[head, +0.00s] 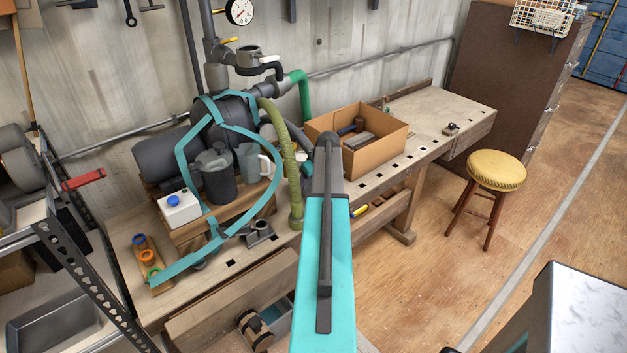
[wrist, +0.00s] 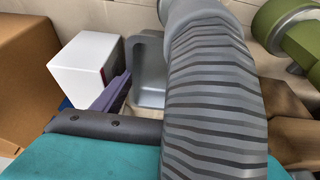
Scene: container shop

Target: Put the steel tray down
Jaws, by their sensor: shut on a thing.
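My gripper (wrist: 112,92) shows in the wrist view as a purple finger reaching in beyond a dark bar. It is shut on the steel tray (wrist: 150,72), a smooth grey piece with a raised rim, tilted up on edge. A grey ribbed hose (wrist: 215,95) crosses in front and hides the tray's right part and the other finger. In the head view my teal arm reaches over the workbench (head: 420,110). The gripper and the tray are hidden there behind the arm's dark end, so the gap below the tray cannot be told.
A white box (wrist: 85,70) stands left of the tray in the wrist view. An open cardboard box (head: 375,158) stands right of my arm. Pumps, jugs (head: 218,178) and a green hose (head: 290,170) crowd the left. The bench's far right end is mostly bare.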

